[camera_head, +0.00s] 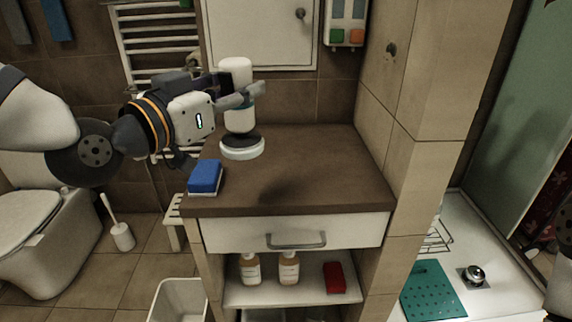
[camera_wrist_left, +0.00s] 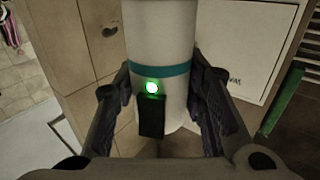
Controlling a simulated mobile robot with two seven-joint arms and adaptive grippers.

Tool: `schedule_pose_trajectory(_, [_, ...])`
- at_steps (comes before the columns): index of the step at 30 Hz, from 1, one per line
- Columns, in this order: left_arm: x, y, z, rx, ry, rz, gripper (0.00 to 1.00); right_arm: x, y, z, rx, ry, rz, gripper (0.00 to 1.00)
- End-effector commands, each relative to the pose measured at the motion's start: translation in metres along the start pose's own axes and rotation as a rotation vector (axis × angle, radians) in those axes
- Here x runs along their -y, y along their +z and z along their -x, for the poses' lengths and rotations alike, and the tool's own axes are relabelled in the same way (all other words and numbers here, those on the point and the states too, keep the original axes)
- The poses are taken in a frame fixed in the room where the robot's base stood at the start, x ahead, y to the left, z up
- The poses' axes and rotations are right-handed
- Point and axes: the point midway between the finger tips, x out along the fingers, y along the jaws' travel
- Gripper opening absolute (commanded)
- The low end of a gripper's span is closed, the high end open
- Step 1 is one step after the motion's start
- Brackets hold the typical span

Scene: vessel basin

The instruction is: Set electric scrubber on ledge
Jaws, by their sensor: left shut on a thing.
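The electric scrubber (camera_head: 238,118) is upright, with a white body, a teal band and a wide round head with a white rim at its bottom. My left gripper (camera_head: 246,96) comes in from the left and is shut on its body. In the left wrist view the scrubber (camera_wrist_left: 160,35) stands between the two fingers, with a lit green button and a dark part below it. The brown-topped ledge (camera_head: 330,165) is under the scrubber. I cannot tell whether the head touches the ledge. My right gripper is not in view.
A blue sponge (camera_head: 205,176) lies at the ledge's left front edge. A tiled wall (camera_head: 400,110) bounds the ledge on the right. The ledge's middle and right are clear. A shelf below holds bottles (camera_head: 289,268) and a red item (camera_head: 334,277).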

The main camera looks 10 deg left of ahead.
Motion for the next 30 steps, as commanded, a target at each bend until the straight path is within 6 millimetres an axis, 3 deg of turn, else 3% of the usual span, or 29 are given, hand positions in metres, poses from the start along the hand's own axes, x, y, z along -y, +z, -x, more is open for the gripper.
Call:
schedule_pose_trajectory(6, [0.003,0.003,-0.005,0.003,-0.004,-0.004,0.1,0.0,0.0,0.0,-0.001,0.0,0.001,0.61])
schedule_pose_trajectory(12, [0.013,0.032,-0.064,0.002,-0.001,0.002,0.1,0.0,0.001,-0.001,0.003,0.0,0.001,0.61])
schedule_pose_trajectory(15, [0.018,0.059,-0.096,0.015,0.0,0.007,0.1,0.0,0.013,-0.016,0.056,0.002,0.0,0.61])
schedule_pose_trajectory(18, [0.022,0.083,-0.113,0.016,-0.001,0.008,0.1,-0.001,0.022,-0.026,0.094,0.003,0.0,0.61])
schedule_pose_trajectory(26, [0.025,0.101,-0.134,0.003,0.0,0.004,0.1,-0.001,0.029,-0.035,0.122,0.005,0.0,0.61])
schedule_pose_trajectory(30, [0.025,0.128,-0.135,0.006,0.0,0.005,0.1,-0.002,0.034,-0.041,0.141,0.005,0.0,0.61])
